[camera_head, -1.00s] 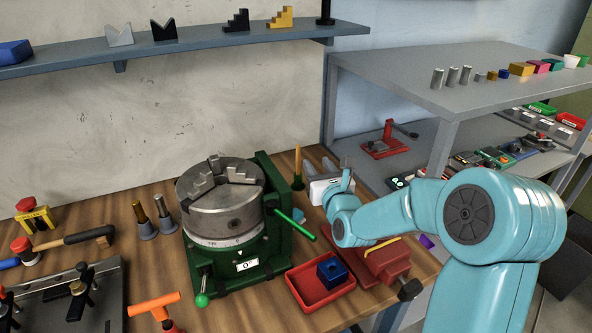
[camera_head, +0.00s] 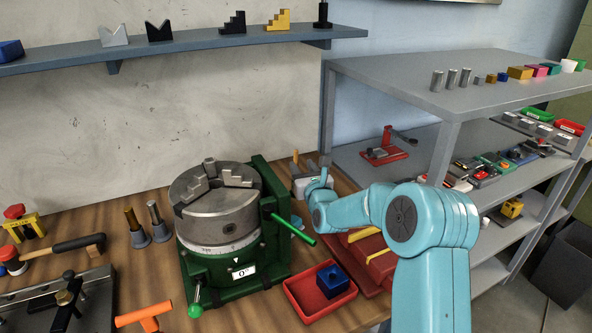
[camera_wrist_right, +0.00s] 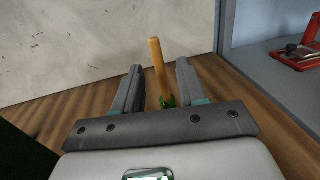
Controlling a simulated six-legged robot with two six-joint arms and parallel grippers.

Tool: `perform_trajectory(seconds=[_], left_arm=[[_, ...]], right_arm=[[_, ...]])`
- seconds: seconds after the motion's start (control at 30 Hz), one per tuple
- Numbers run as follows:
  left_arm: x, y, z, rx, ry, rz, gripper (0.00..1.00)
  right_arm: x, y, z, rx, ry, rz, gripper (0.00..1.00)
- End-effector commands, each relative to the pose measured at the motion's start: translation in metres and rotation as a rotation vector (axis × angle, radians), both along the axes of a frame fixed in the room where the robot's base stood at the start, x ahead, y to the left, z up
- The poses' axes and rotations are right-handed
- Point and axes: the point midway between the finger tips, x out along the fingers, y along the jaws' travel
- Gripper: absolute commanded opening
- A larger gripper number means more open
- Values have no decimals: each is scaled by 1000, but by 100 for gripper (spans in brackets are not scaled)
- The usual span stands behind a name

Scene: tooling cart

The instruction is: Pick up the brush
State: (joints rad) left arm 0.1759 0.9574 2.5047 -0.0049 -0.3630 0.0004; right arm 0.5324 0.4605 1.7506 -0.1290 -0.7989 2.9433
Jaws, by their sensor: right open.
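The brush (camera_wrist_right: 158,62) appears as an upright wooden handle above a small green base (camera_wrist_right: 168,101) on the wooden bench; its bristles cannot be made out. In the head view only part of the brush handle (camera_head: 295,157) shows behind my right gripper (camera_head: 309,166). My right gripper (camera_wrist_right: 160,70) is open and empty. In the right wrist view the handle stands between the lines of its two fingers, with space on both sides; I cannot tell how far beyond the fingertips it stands. My left gripper is not in view.
A green rotary chuck (camera_head: 217,219) with a green lever (camera_head: 293,229) stands left of my right arm. A red tray (camera_head: 304,299) with a blue block (camera_head: 332,277) lies in front. A grey shelf unit (camera_head: 402,78) stands to the right. A hammer (camera_head: 70,246) lies at left.

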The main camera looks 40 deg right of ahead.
Motion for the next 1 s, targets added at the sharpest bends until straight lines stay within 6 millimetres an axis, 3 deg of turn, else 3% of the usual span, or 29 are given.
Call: perform_trajectory(seconds=[0.4,0.73,0.77,0.87,1.0], left_arm=[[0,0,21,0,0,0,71],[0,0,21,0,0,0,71],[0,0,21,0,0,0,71],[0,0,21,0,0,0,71],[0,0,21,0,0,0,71]], right_arm=[[46,-19,2,0,-1,0,41],[53,-23,0,1,0,0,41],[53,-23,0,1,0,0,34],[53,-23,0,1,0,0,2],[53,-23,1,1,0,0,0]])
